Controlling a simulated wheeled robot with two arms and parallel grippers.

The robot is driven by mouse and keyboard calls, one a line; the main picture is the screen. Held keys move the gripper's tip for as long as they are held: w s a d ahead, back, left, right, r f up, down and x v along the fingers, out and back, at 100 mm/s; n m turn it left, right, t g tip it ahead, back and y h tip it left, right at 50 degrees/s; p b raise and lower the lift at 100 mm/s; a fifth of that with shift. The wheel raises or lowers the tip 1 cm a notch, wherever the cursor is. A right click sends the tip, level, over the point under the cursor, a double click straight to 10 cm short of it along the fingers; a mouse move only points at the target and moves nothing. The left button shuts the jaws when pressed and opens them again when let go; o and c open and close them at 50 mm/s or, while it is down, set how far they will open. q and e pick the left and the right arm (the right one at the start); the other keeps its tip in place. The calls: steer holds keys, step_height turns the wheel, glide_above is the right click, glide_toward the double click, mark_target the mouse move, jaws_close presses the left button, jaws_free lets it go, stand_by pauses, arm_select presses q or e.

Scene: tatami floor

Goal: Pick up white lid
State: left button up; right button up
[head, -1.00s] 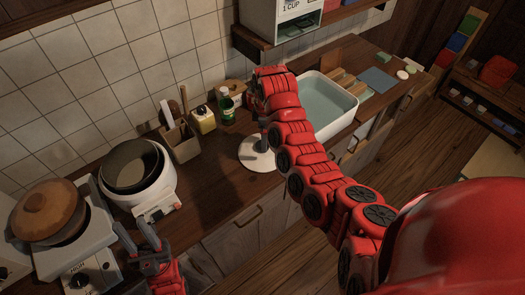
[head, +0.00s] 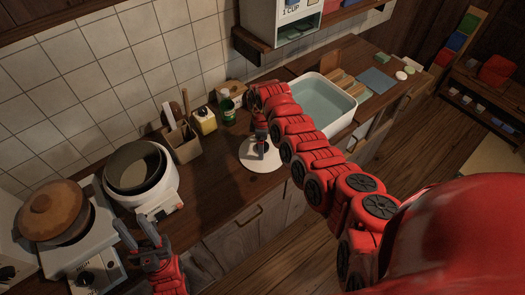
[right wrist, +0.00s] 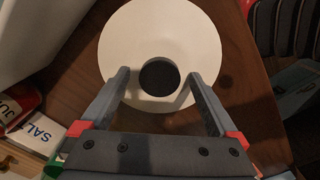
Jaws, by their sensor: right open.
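The white lid (head: 262,163) lies flat on the wooden counter, left of the sink basin. In the right wrist view it is a round white disc (right wrist: 135,38) with a dark round knob (right wrist: 159,77) at its middle. My right gripper (right wrist: 157,85) is open over the lid, one finger on each side of the knob, with gaps between; I cannot tell if the fingers touch the lid. In the head view the right gripper (head: 261,143) hangs over the lid and hides part of it. My left gripper (head: 141,238) is open and empty near the counter's front edge, in front of the rice cooker.
An open white rice cooker (head: 141,190) and a brown-lidded pot (head: 50,212) on a stove stand at the left. A water-filled basin (head: 324,104) is right of the lid.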

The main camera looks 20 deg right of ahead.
jaws_close()
stand_by(0.3)
